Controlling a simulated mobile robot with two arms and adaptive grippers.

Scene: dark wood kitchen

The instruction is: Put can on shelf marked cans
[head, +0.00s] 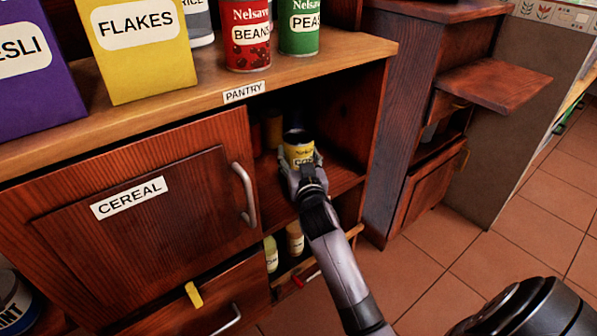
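A yellow-labelled can (299,153) with a dark top is inside the open compartment of the wooden cabinet, under the PANTRY label (244,92). My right gripper (302,166) has its fingers on both sides of this can and appears shut on it. The gripper hides the can's lower part, and I cannot tell whether the can touches the shelf board (345,178). Dim orange-red items (272,130) stand behind and left of it in shadow. No label reading "cans" can be made out. My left gripper is not in view.
A red beans can (247,35), a green peas can (298,28) and cereal boxes (135,45) stand on the cabinet top. A CEREAL door (150,215) with a metal handle is left of the opening. Bottles (294,238) stand below. Tiled floor is clear at right.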

